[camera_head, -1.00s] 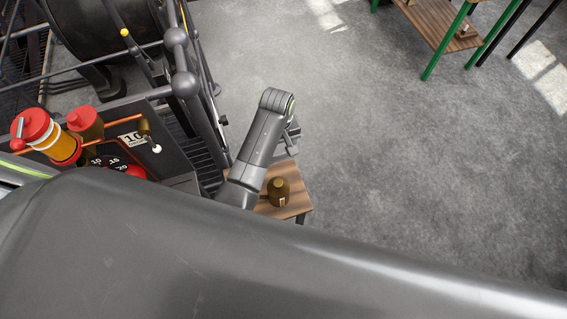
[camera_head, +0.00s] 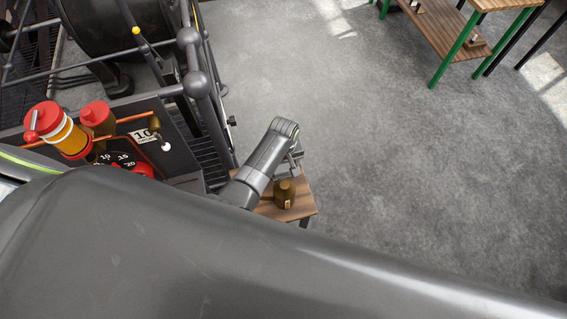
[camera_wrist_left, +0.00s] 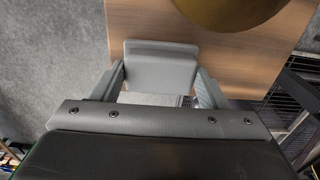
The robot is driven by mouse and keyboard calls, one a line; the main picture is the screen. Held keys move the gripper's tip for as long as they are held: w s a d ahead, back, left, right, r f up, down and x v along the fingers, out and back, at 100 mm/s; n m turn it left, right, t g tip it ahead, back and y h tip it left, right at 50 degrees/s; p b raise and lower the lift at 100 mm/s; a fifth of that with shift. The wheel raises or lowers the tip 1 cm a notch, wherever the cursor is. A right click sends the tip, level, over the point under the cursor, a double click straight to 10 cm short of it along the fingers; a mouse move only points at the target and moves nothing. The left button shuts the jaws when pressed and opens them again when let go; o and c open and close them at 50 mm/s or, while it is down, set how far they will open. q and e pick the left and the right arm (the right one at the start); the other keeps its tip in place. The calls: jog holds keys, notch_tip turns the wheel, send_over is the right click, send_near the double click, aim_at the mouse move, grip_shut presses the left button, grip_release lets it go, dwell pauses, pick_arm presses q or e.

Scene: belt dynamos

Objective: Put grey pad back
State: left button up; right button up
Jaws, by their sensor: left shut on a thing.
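The grey pad (camera_wrist_left: 160,68) is a flat, rounded rectangular piece. In the left wrist view it sits between the two fingers of my left gripper (camera_wrist_left: 161,86), which is shut on it. Behind it is the wooden top of a small table (camera_wrist_left: 130,18); I cannot tell whether the pad touches the wood. In the head view my left gripper (camera_head: 294,161) is over the back of that table (camera_head: 305,206), partly hidden by its own wrist. My right gripper is not in view.
A brass-coloured weight (camera_head: 285,194) stands on the small table, close to my left gripper. A machine with dark railings (camera_head: 205,90) and a red-capped amber cylinder (camera_head: 60,133) is at left. A green-legged table (camera_head: 450,35) stands at upper right. The floor between is clear.

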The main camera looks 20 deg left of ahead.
aim_at(284, 166)
pick_arm(q)
jog(key=shift+f, duration=0.1)
jog(key=o, duration=0.6)
jog(key=shift+f, duration=0.1)
jog(key=o, duration=0.4)
jog(key=shift+r, duration=0.25)
notch_tip(284, 166, up, 12)
dwell(0.4)
